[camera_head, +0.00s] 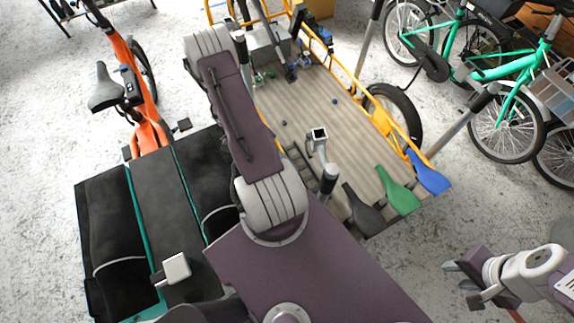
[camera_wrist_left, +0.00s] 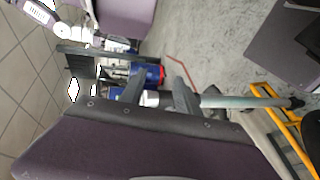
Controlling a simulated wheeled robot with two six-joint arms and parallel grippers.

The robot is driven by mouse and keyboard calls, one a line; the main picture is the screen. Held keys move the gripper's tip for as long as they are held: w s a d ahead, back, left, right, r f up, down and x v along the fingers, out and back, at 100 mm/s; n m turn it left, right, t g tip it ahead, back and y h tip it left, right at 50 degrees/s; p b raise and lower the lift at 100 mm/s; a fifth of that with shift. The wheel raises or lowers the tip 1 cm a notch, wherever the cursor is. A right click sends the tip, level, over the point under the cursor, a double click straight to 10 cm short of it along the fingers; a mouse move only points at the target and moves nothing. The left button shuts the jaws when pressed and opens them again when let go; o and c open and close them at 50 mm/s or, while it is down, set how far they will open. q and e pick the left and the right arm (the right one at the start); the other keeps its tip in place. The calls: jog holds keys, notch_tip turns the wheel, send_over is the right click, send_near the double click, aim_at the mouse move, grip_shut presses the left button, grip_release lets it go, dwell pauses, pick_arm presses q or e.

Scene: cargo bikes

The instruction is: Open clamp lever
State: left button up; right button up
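I cannot pick out a clamp lever for certain. In the head view, a small grey bracket with a black-gripped handle (camera_head: 328,178) stands at the near end of the cargo bed (camera_head: 318,100), close to my left arm. My left gripper (camera_wrist_left: 157,92) shows in the left wrist view with its two dark fingers apart. A silver bar (camera_wrist_left: 240,102) with a black end runs right from beside one finger; I cannot tell whether they touch. In the head view my left gripper is not clear. My right gripper (camera_head: 464,283) is at the lower right, fingers apart and empty.
Blue (camera_head: 428,172), green (camera_head: 398,190) and dark (camera_head: 362,212) paddle-shaped pieces lie at the bed's near edge. A yellow frame rail (camera_head: 385,118) borders it. An orange bike (camera_head: 150,95) stands left, green bikes (camera_head: 515,70) right. Open floor (camera_head: 500,190) lies at right.

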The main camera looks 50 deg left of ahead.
dwell(0.3)
pick_arm(q)
jog(key=w+d+r+m+g+y, duration=0.3)
jog(key=d+m+g+y, duration=0.1)
jog(key=d+m+y, duration=0.15)
jog(key=w+d+r+m+g+y, duration=0.2)
jog(key=d+r+m+g+y, duration=0.15)
jog(key=d+m+y, duration=0.2)
jog(key=w+f+n+t+y, duration=0.2)
jog(key=w+n+t, duration=0.4)
jog(key=n, duration=0.3)
jog(key=shift+n+y, duration=0.3)
jog(key=shift+y, duration=0.5)
jog(key=shift+a, duration=0.1)
